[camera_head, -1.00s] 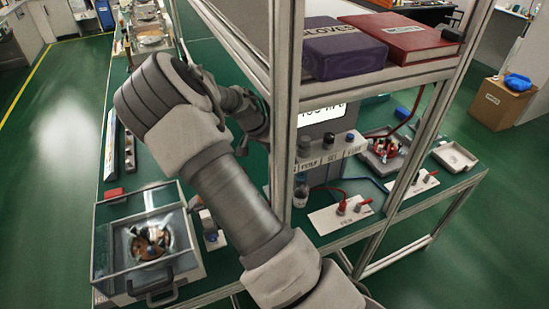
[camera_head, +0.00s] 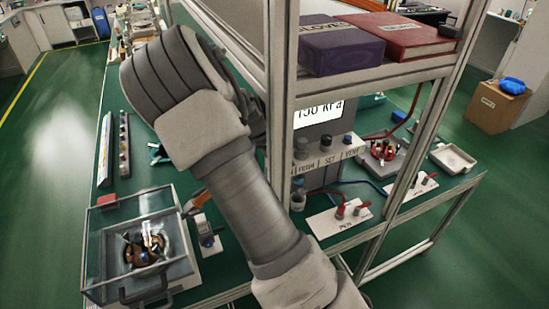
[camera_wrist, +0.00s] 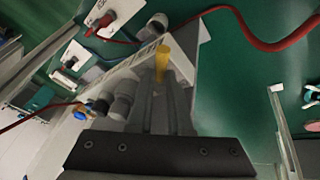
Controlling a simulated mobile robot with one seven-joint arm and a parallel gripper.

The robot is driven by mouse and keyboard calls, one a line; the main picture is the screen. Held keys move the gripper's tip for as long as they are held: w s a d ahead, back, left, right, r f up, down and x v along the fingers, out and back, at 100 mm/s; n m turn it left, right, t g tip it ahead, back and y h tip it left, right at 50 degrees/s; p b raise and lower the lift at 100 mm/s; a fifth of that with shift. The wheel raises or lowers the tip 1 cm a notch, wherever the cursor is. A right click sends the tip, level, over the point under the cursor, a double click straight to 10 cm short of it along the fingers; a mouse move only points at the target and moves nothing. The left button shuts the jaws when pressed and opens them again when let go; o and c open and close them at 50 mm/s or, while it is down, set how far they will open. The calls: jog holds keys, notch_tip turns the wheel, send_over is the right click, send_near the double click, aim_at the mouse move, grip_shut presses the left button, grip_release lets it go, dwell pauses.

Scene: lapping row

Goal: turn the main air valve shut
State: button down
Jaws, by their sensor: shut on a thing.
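In the wrist view my gripper (camera_wrist: 165,82) reaches up the picture with its two fingers closed around a narrow yellow piece (camera_wrist: 162,62) at the tips. The piece looks like a small handle; I cannot tell whether it belongs to the main air valve. It lies close beside a pale unit with grey knobs (camera_wrist: 124,98). In the head view my arm covers the gripper and the yellow piece. A small plate with a blue part (camera_head: 208,240) stands left of my arm, with an orange part (camera_head: 197,201) just above it. No valve label is readable there.
The shelf post (camera_head: 281,130) stands close beside my arm, and a shelf above carries a purple box (camera_head: 340,47) and a red book (camera_head: 405,38). A display unit (camera_head: 318,118), white plates with red fittings (camera_head: 340,218) and a clear-lidded case (camera_head: 140,270) crowd the bench.

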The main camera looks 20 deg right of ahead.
jog(key=c, duration=1.1)
grip_release()
jog(key=shift+p+v, duration=4.15)
jog(key=shift+v, duration=1.85)
